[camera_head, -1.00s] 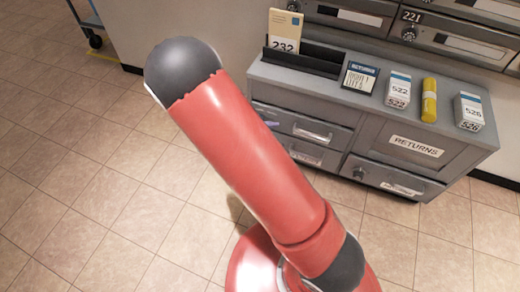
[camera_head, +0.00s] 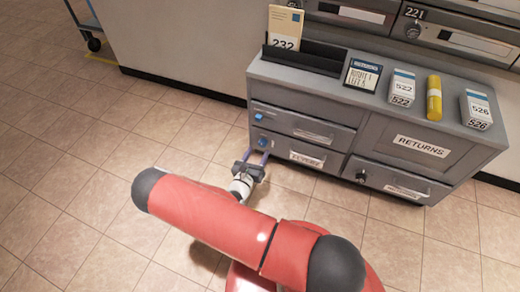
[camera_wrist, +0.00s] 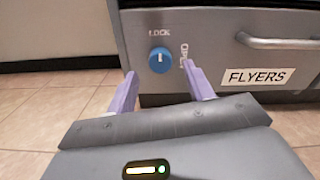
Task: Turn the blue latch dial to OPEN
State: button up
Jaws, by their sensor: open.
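The blue latch dial (camera_wrist: 160,60) is on the grey cabinet face, left of the drawer labelled FLYERS (camera_wrist: 257,77). Its white mark is upright, toward the word LOCK above it; OPEN is printed sideways to its right. In the head view, the blue dial (camera_head: 262,142) is at the left end of the lower drawer. My gripper (camera_wrist: 159,70) is open and empty, its two lilac fingers pointing at the cabinet. The dial shows between and beyond the fingertips, apparently apart from them. In the head view my gripper (camera_head: 256,157) is low in front of the dial.
Another blue dial (camera_head: 260,116) is on the upper drawer. A drawer handle (camera_wrist: 280,42) juts out to the right. A RETURNS door (camera_head: 420,146) is farther right. The floor to the left is clear.

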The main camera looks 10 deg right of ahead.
aim_at(262, 146)
jog(key=shift+x, duration=1.55)
jog(key=shift+c, duration=0.4)
jog(key=c, duration=0.9)
